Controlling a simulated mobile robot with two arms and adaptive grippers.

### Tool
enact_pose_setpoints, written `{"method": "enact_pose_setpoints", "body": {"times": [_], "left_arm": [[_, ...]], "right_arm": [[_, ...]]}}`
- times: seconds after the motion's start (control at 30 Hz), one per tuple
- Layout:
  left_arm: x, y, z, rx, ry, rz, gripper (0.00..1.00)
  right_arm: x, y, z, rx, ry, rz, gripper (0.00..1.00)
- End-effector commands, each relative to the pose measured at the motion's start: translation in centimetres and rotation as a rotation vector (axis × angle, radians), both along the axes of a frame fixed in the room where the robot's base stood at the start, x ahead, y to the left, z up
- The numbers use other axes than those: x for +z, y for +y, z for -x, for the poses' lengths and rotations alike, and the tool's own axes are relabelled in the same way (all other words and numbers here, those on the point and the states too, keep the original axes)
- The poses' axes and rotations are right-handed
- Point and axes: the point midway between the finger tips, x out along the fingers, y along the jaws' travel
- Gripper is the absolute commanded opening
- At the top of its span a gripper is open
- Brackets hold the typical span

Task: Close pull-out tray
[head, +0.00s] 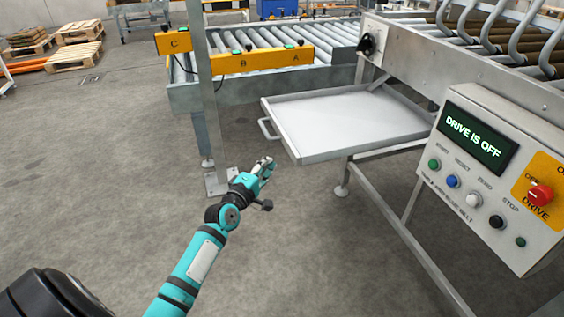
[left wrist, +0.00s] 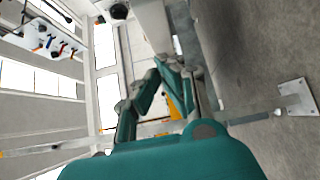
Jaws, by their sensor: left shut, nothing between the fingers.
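The grey pull-out tray (head: 345,122) sticks out to the left from under the roller conveyor frame in the head view. It is empty and shallow with a raised rim. Its handle (head: 267,130) is a small loop on the left end. My left gripper (head: 267,163) is shut and empty, below and just left of the tray's near corner, apart from the handle in the picture. Its teal fingers also show in the left wrist view (left wrist: 160,88), where I cannot make out the tray. My right gripper is not in view.
A metal post (head: 208,100) stands left of the tray. The control panel (head: 492,165) reads "DRIVE IS OFF" and has a red knob. A roller conveyor (head: 265,60) with yellow plates lies behind. Wooden pallets (head: 75,55) are far left.

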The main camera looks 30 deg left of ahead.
Motion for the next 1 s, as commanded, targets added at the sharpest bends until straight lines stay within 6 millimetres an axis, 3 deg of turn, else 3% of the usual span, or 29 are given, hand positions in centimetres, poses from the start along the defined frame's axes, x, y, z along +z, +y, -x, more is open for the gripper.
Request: {"method": "enact_pose_setpoints", "body": {"times": [0.1, 0.3, 0.93, 1.0], "left_arm": [[0.0, -0.2, -2.3, 0.0, -0.001, 0.001, 0.0], [-0.1, -2.0, -4.1, 0.0, 0.001, 0.0, 0.0], [-0.2, -2.4, -5.0, 0.0, 0.001, -0.002, 0.0], [-0.2, -2.3, -5.5, 0.0, 0.001, -0.002, 0.0]], "right_arm": [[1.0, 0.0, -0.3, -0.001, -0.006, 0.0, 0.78], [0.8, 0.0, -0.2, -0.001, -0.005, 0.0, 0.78], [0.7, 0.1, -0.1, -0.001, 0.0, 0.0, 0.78], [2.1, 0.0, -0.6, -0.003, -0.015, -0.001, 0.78]]}}
